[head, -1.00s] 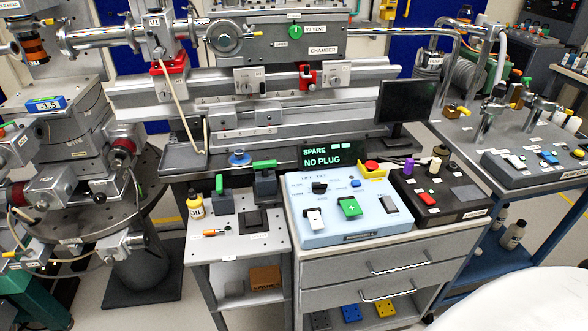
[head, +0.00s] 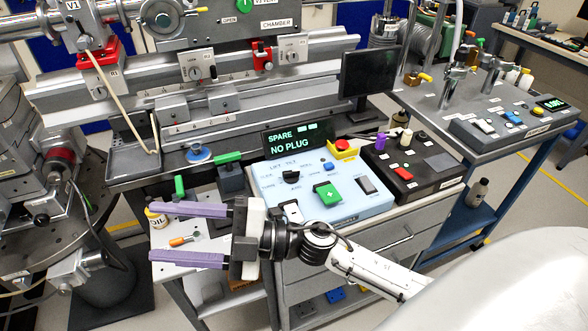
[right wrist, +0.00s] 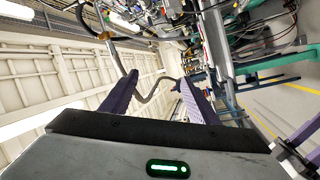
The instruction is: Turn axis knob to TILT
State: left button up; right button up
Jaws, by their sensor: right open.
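The light-blue control box (head: 380,203) stands on the grey cabinet in the head view. Its black axis knob (head: 291,177) is near the upper left of the panel, by small LIFT and TILT labels. Its exact pointing is too small to tell. My right gripper (head: 152,232) is open and empty, with long purple fingers pointing left. It is in front and left of the box, apart from the knob; its fingers also show in the right wrist view (right wrist: 160,80). Purple pieces at that view's right edge look like my left gripper (right wrist: 307,145), mostly cut off.
A green button (head: 328,195), white and dark rockers and a red emergency stop (head: 343,146) surround the knob. A display reading NO PLUG (head: 296,139) stands behind. A black box (head: 415,165) is at right.

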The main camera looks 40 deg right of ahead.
jog(key=s+a+n+g, duration=0.2)
jog(key=n+g, duration=0.4)
jog(key=n, duration=0.1)
jog(key=h+b, duration=0.1)
jog(key=h, duration=1.8)
send_near(292, 172)
jog(key=shift+n+g, duration=0.3)
jog(key=x, duration=0.8)
jog(key=shift+w+r, duration=0.15)
jog(key=shift+w, duration=0.15)
jog(key=c, duration=1.1)
jog(key=shift+o, duration=0.3)
